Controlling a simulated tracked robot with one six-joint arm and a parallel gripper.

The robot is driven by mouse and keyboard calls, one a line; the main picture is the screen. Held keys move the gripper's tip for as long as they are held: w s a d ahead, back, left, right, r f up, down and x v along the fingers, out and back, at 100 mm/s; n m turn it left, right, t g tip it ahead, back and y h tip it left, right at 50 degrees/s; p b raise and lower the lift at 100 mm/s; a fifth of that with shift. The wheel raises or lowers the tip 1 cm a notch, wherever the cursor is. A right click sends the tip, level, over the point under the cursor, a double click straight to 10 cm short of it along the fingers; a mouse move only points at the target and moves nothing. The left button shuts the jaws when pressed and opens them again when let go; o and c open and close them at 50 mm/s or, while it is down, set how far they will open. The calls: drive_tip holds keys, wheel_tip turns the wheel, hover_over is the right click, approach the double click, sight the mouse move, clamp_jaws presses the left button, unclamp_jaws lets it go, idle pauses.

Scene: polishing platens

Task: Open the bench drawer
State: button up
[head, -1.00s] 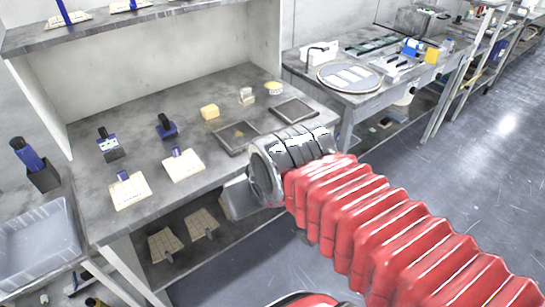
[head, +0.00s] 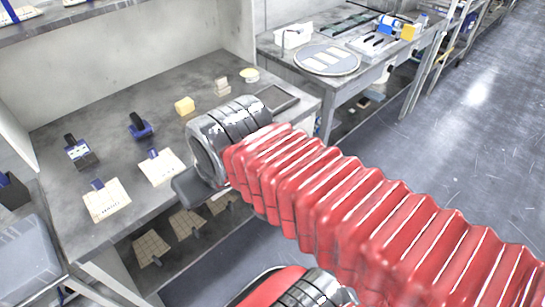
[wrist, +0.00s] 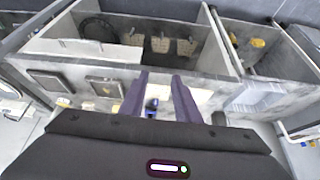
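The grey bench (head: 105,110) has a flat worktop, with an open space under its front edge. My gripper (head: 184,190) is at this front edge, seen edge-on and partly hidden by my arm. In the wrist view my gripper (wrist: 161,76) shows two dark purple fingers, apart with a clear gap and nothing held. The bench's front edge and the space below lie past the fingertips there. I cannot make out a drawer front or handle for certain; my arm hides part of the bench front in the head view.
Tan tiles (head: 151,248) with handles lie in the space under the bench. On the worktop are blue-handled tools (head: 140,127), pale plates (head: 106,200) and a yellow block (head: 184,105). A grey bin (head: 25,262) stands at left. Floor at right is clear.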

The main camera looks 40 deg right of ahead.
drive_tip(key=w+d+f+m+g, duration=0.1)
drive_tip(key=w+d+f+m, duration=0.2)
drive_tip(key=w+d+m, duration=0.6)
drive_tip(key=w+d+f+m+g, duration=0.2)
drive_tip(key=w+d+f+m, duration=0.2)
drive_tip(key=d, duration=0.8)
drive_tip(key=d+f+m, duration=0.4)
drive_tip(key=d+f, duration=0.1)
drive_tip(key=d, duration=0.4)
drive_tip(key=shift+d+f+m, duration=0.25)
drive_tip(key=shift+m, duration=0.15)
drive_tip(key=shift+w+f, duration=0.1)
drive_tip(key=shift+f, duration=0.05)
drive_tip(key=x, duration=1.3)
drive_tip(key=shift+s+f, duration=0.2)
drive_tip(key=shift+f, duration=0.05)
drive_tip(key=shift+c, duration=0.5)
clamp_jaws()
